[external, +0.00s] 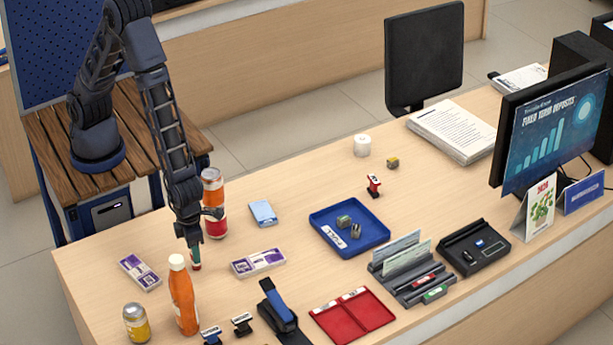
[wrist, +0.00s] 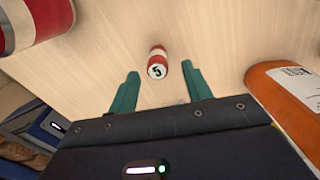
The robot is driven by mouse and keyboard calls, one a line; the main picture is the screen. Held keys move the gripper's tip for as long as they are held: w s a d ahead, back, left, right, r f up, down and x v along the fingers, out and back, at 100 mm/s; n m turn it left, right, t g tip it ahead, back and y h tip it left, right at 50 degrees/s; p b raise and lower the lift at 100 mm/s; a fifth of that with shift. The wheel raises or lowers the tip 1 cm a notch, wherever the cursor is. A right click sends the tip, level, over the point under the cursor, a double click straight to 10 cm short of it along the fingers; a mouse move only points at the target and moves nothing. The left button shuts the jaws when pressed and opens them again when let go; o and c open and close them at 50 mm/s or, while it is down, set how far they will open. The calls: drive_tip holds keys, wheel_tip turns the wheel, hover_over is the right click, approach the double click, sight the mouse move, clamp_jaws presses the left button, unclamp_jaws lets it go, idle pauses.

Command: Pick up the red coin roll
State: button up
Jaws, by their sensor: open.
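The red coin roll (wrist: 157,54) stands out in the wrist view as a short red cylinder with a white band and a "5" on its end. It lies on the counter between and a little beyond my two teal fingertips (wrist: 160,72). The fingers are apart, with a gap on both sides of the roll. In the external view my gripper (external: 194,253) points down close to the counter, and a bit of the red roll (external: 195,267) shows just under it, mostly hidden by the fingers.
Banknote bundles (external: 258,262) and (external: 140,272) lie on either side. A can (external: 136,323) and a blue stapler (external: 278,306) are nearer the front.

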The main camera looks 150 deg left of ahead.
drive_tip(key=shift+s+a+f, duration=0.1)
drive_tip(key=shift+a+f, duration=0.05)
drive_tip(key=shift+f, duration=2.5)
drive_tip(key=shift+c, duration=0.2)
clamp_jaws()
